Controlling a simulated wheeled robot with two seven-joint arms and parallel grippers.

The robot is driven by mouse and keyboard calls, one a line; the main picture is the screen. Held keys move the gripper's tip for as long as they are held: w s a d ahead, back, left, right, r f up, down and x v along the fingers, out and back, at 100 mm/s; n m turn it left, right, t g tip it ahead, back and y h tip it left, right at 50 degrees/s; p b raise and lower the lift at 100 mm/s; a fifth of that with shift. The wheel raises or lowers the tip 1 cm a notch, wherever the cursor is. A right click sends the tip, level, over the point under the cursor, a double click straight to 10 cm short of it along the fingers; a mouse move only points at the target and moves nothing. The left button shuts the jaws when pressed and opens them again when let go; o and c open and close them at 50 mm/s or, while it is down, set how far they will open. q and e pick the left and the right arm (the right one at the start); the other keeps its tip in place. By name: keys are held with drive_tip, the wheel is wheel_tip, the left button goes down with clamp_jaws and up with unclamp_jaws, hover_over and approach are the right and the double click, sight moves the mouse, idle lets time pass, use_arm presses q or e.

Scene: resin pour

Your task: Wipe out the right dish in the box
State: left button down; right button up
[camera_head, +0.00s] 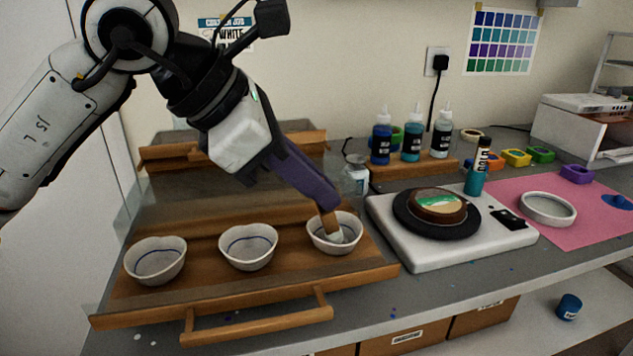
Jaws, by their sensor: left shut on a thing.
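A wooden box (240,299) with a front handle stands at the left of the bench. Three white dishes with a blue line inside stand in it in a row: the left dish (155,261), the middle dish (248,247) and the right dish (350,219). My left gripper (322,203) comes down from the upper left and is shut on a wooden-handled tool (328,222). The tool's pale lower end is inside the right dish; I cannot tell whether it touches the bottom. My right gripper is not in view.
Right of the box are a white device (400,226) with a black round plate and a wooden disc, a teal bottle (478,168) and a pink mat (560,226). A wooden rack (410,166) with several bottles and a glass jar (355,178) stand behind.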

use_arm(q)
drive_tip(key=shift+r+p, duration=2.5)
drive_tip(key=shift+r, duration=1)
